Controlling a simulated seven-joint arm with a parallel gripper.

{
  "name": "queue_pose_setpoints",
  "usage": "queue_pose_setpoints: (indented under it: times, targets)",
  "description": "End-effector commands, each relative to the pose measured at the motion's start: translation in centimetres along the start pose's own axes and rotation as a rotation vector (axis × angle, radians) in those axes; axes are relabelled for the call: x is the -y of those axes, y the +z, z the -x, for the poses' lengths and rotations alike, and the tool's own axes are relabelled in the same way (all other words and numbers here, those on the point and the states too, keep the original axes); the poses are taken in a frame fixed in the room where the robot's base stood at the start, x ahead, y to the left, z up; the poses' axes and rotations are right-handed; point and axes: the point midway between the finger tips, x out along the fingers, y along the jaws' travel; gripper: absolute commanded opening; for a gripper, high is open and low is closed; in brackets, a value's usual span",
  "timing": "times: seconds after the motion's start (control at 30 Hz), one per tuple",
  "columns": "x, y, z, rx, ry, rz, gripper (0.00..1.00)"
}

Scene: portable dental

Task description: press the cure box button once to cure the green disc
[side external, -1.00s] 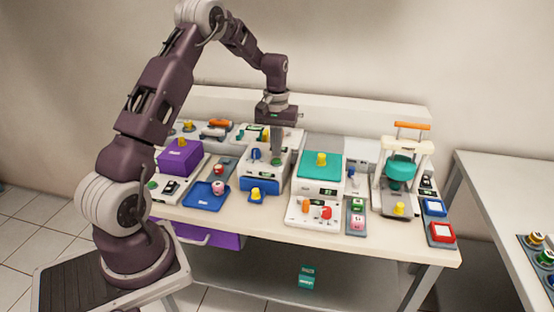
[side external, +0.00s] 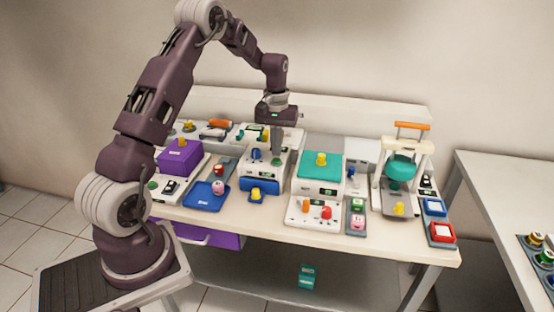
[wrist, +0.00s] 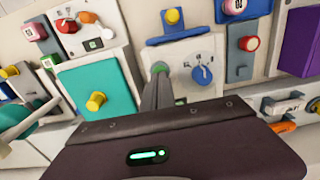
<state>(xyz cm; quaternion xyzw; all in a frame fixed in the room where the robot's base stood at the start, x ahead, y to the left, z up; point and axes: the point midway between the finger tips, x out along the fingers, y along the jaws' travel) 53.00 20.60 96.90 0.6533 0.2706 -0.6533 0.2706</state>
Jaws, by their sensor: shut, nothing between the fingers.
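My gripper (wrist: 158,70) is shut and empty, pointing down over a white box (wrist: 190,52) with a blue dial (wrist: 202,75) and a blue front drawer with a yellow knob (wrist: 173,16). I take this as the cure box; its label is unreadable. The fingertips are beside the dial, over the box's top. In the side view my gripper (side external: 276,160) is over the same box (side external: 262,172). I cannot make out a green disc; the drawer looks closed.
A teal-lidded unit (side external: 320,167) stands close on the right in the side view, and a purple box (side external: 180,157) on the left. A blue tray (side external: 206,194) with a pink-topped piece is in front. A white press frame (side external: 405,170) stands farther right.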

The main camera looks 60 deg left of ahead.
Motion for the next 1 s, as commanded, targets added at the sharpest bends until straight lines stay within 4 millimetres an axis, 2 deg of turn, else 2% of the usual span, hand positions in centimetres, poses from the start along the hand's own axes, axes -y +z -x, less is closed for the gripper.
queue_pose_setpoints:
  times: [0.57,1.0]
  targets:
    - [0.00,0.00,-0.02,0.000,0.000,0.000,0.00]
    - [0.00,0.00,-0.89,0.000,0.000,0.000,0.00]
